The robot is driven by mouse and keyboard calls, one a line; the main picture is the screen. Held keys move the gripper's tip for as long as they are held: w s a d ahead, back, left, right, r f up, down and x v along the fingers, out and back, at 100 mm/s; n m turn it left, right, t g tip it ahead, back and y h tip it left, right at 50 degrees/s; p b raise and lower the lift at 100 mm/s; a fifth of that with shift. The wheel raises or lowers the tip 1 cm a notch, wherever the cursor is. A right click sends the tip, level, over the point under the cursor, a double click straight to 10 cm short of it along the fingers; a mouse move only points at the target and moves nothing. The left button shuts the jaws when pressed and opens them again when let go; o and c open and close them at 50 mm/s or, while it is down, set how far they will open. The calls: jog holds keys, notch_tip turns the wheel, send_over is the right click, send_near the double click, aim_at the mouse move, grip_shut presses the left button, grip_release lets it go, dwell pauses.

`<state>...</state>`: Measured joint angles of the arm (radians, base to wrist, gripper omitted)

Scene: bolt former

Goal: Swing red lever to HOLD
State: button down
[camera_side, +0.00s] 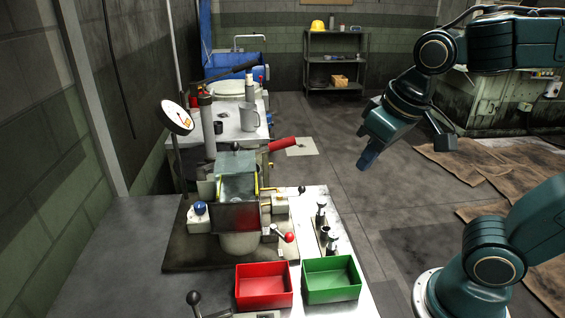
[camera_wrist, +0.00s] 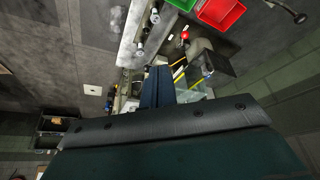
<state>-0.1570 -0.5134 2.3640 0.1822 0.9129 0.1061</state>
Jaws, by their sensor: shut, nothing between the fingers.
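A lever with a thick red grip (camera_side: 283,144) sticks out to the right from the back of the machine (camera_side: 238,190), tilted slightly upward. A second, short lever with a red ball knob (camera_side: 289,237) is low at the machine's front right; its red ball also shows in the wrist view (camera_wrist: 185,36). I cannot read a HOLD mark in either view. My gripper (camera_side: 367,160) hangs in the air to the right of the machine, apart from both levers. In the wrist view its fingers (camera_wrist: 157,72) are together and empty; they and the gripper body hide part of the machine.
A red tray (camera_side: 264,305) and a green tray (camera_side: 332,297) stand at the front of the bench. Small metal posts (camera_side: 321,213) stand at its right edge. Floor space between bench and arm is open.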

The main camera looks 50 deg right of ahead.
jog(key=w+a+f+m+g+h, duration=0.25)
jog(key=w+a, duration=0.25)
jog(key=w, duration=0.4)
jog(key=w+a+f+m+h, duration=0.1)
jog(key=w+a+f, duration=0.1)
jog(key=a+f, duration=0.2)
jog(key=w+a+f+m+h, duration=0.1)
jog(key=a+f, duration=0.3)
jog(key=a, duration=0.4)
jog(key=shift+w+h, duration=0.55)
jog(key=shift+w, duration=0.2)
jog(key=shift+f, duration=0.1)
send_near(279, 235)
notch_tip(279, 235, down, 2)
jog(key=a, duration=0.2)
jog(key=shift+s+d+f, duration=0.25)
jog(key=shift+d, duration=0.3)
jog(key=shift+s+d+f, duration=0.25)
jog(key=shift+d, duration=0.3)
jog(key=shift+s+d+f, duration=0.25)
jog(key=shift+d, duration=0.25)
